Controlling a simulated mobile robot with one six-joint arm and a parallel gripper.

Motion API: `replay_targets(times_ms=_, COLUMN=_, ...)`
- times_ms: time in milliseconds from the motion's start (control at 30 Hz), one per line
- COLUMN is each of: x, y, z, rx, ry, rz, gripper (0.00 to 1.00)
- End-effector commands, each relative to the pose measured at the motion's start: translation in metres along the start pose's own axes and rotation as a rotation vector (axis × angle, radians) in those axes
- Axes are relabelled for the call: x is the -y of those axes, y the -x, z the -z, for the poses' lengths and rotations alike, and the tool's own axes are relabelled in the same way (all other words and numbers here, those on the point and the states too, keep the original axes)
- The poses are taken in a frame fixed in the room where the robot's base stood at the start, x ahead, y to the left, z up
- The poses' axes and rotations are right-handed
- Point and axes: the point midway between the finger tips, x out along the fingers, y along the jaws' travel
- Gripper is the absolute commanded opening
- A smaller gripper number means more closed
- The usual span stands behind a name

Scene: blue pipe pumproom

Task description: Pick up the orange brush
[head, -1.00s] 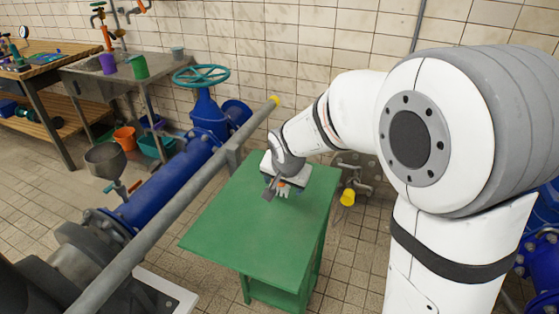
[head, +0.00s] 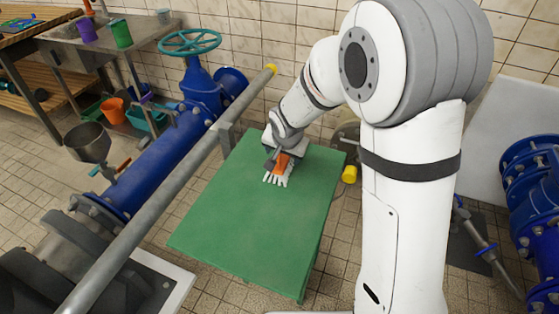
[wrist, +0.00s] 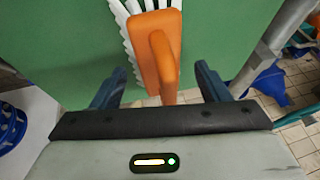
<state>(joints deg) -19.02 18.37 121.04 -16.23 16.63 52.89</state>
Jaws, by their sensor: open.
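The orange brush (wrist: 157,62) lies on the green table (head: 235,235). In the wrist view its orange handle rises toward me, between and just beyond my gripper's two dark fingers, with white bristles around its far end. In the head view the brush (head: 281,166) shows beside my gripper near the table's far part, its white bristles toward the camera. My gripper (wrist: 158,84) is open, with a gap visible on both sides of the handle. In the head view the gripper's fingers are mostly hidden.
A blue pipe (head: 160,160) with a teal handwheel (head: 190,42) and a grey rail (head: 160,200) run along the table's left side. A yellow-capped pipe end (head: 349,174) is close to the table's right edge. The near table top is clear.

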Motion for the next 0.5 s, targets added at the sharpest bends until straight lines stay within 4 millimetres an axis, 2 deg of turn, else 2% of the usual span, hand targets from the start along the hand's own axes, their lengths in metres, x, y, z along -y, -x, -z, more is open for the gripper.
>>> replay_targets(times_ms=100, x=0.0004, y=-0.0068, z=0.0, rx=0.0, ry=0.0, rz=0.001, gripper=0.69)
replay_targets(times_ms=300, x=0.0006, y=-0.007, z=-0.0001, rx=-0.001, ry=0.001, rz=0.002, gripper=0.69)
replay_targets(times_ms=500, x=0.0008, y=-0.0068, z=-0.0004, rx=0.0, ry=0.001, rz=0.002, gripper=0.53)
